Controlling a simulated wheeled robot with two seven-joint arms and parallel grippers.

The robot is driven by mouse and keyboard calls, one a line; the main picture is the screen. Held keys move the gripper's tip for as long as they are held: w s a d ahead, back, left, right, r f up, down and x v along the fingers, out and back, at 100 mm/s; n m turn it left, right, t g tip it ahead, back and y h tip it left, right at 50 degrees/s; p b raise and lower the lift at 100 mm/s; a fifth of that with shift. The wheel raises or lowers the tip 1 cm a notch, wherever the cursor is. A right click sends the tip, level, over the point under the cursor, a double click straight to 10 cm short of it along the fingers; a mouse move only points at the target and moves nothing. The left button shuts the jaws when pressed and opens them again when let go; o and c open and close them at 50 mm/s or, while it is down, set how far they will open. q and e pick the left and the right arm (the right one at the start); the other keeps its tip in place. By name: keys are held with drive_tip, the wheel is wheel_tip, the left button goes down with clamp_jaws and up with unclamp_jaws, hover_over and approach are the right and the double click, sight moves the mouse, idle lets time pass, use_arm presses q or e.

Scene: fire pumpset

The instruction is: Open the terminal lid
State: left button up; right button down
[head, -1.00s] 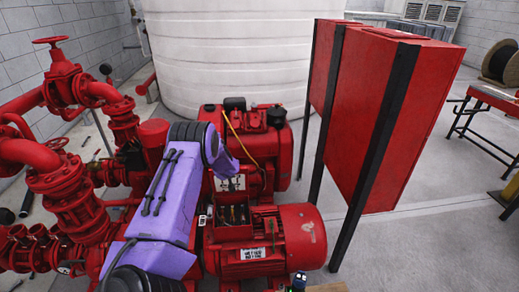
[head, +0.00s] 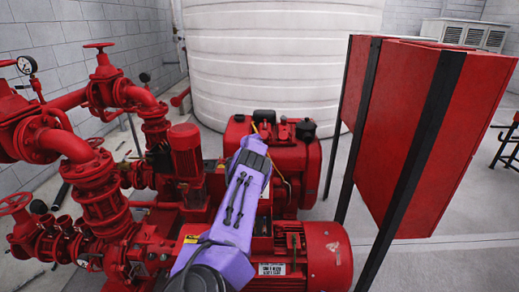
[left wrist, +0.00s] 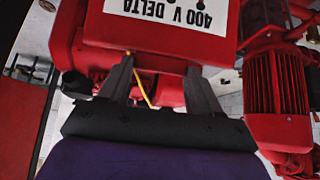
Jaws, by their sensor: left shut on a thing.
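The red terminal lid (left wrist: 150,32) fills the top of the left wrist view. It carries a white label reading 400 V DELTA upside down. My left gripper (left wrist: 161,82) is shut on the lid, with one dark finger towards each side of its near edge; the fingertips are partly hidden. In the head view my purple left forearm reaches over the terminal box (head: 290,236) on the red motor (head: 328,255) and covers most of it. The lid's angle is hard to tell there. My right gripper is not in view.
A red engine (head: 300,170) stands behind the motor. Red pipes and valves (head: 100,195) crowd the left. A large red cabinet (head: 420,140) on black posts stands at the right. A white tank (head: 275,60) is behind. A yellow cable (left wrist: 141,85) hangs near the fingers.

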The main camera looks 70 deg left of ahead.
use_arm(q)
drive_tip(key=shift+w+r, duration=0.2)
drive_tip(key=o, duration=1.5)
drive_tip(key=shift+d, duration=0.1)
drive_tip(key=shift+s, duration=0.1)
drive_tip(key=shift+d+r, duration=0.1)
drive_tip(key=shift+r, duration=0.2)
drive_tip(key=p+v, duration=0.1)
drive_tip(key=v, duration=0.9)
drive_tip(key=shift+s, duration=0.1)
